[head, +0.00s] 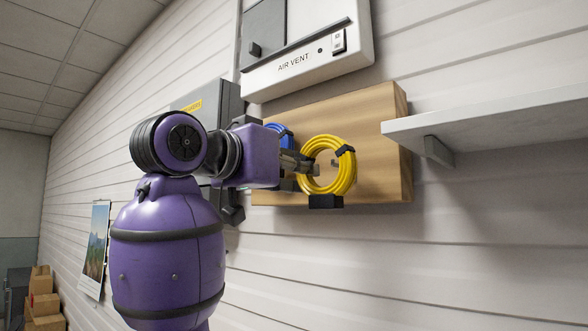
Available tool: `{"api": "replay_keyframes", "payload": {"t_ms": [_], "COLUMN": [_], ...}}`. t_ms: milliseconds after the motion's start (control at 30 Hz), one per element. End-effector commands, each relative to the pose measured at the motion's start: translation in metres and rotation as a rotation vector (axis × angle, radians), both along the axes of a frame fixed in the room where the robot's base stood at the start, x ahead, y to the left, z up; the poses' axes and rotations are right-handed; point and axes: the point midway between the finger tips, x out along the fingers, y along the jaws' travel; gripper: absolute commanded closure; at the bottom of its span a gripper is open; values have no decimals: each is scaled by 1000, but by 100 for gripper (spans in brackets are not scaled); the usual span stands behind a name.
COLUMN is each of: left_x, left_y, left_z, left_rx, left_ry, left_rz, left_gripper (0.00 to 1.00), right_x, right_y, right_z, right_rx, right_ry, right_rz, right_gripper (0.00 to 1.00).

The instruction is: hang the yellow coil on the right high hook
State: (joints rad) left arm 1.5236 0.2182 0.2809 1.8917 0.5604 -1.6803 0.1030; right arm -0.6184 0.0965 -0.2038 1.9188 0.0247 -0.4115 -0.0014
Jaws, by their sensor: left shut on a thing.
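The yellow coil (346,176) is a ring of hose with dark ties, upright in front of the wooden board (385,150). My left gripper (312,169) is shut on the left side of the coil. A small dark piece, perhaps a hook, shows inside the ring at its right; I cannot tell whether the coil touches it. A black block (325,202) shows just under the coil. A blue coil (283,132) is on the board behind, partly hidden by my left arm. My right gripper is not in view.
A grey shelf (490,122) juts from the wall at the right of the board. An air vent box (310,58) hangs above the board. A dark grey breaker box (225,98) is behind my left arm. Cardboard boxes (44,302) stand far left.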

Motion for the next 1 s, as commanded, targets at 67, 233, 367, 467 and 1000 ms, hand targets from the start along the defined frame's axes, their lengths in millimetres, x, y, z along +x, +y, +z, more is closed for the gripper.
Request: {"api": "replay_keyframes", "payload": {"t_ms": [67,233,367,467,1000], "left_x": [3,12,18,22,36], "left_y": [-4,-9,-14,-18,-26], "left_z": [1,1,1,1,-12], "left_rx": [-1,0,1,0,1], "left_ry": [-1,-1,-1,-1,-2], "left_rz": [-2,-1,-1,-2,1], "left_gripper": [100,100,100,100,100], "right_x": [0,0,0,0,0], "right_y": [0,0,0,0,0], "right_z": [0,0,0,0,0], "right_rx": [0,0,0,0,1], "right_ry": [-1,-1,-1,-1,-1], "right_rz": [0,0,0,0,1], "right_gripper": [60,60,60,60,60]}}
